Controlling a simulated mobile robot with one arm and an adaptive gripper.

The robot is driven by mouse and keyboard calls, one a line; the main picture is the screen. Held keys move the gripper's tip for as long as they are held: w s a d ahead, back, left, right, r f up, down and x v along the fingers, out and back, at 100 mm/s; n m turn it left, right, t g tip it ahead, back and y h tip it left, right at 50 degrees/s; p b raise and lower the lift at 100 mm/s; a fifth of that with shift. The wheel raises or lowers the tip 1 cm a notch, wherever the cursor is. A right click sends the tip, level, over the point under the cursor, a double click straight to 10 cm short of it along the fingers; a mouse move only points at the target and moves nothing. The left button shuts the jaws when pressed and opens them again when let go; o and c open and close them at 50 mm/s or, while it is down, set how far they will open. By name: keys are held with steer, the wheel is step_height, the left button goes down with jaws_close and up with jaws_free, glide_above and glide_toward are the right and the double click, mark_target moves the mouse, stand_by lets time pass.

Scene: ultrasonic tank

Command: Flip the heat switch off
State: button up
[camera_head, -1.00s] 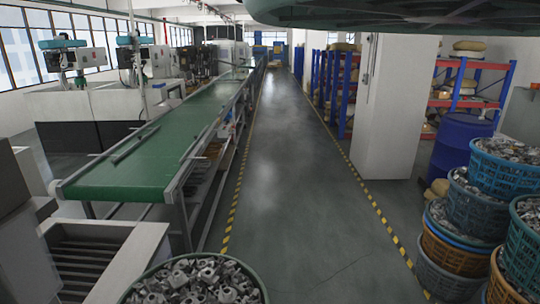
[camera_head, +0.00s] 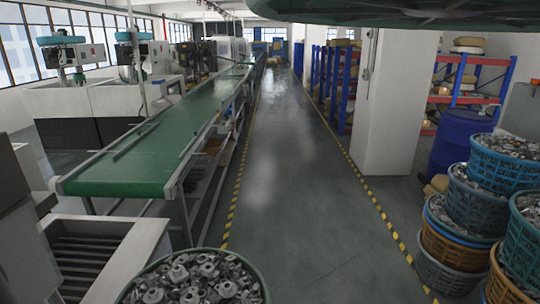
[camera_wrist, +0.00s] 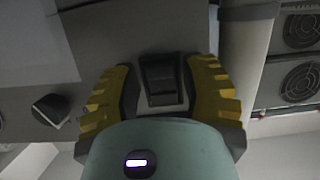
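A black rocker switch (camera_wrist: 162,80) sits on a grey panel (camera_wrist: 160,30) in the wrist view, straight ahead of my gripper. It has a dark frame and no readable label; I cannot tell its on or off position. My gripper (camera_wrist: 160,66) has yellow ridged fingers spread apart, one to the left and one to the right of the switch. The fingers hold nothing, and I cannot tell whether they touch the panel. The head view shows neither the switch nor my gripper.
A black knob (camera_wrist: 50,109) is left of the switch; fan grilles (camera_wrist: 301,82) are at right. In the head view, a basket of metal parts (camera_head: 195,280) stands in front, a green conveyor (camera_head: 140,160) at left, stacked baskets (camera_head: 503,170) at right. The middle aisle is clear.

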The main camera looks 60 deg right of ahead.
steer(key=shift+o, duration=1.2)
steer(key=shift+r, duration=0.1)
step_height(320, 180, up, 10)
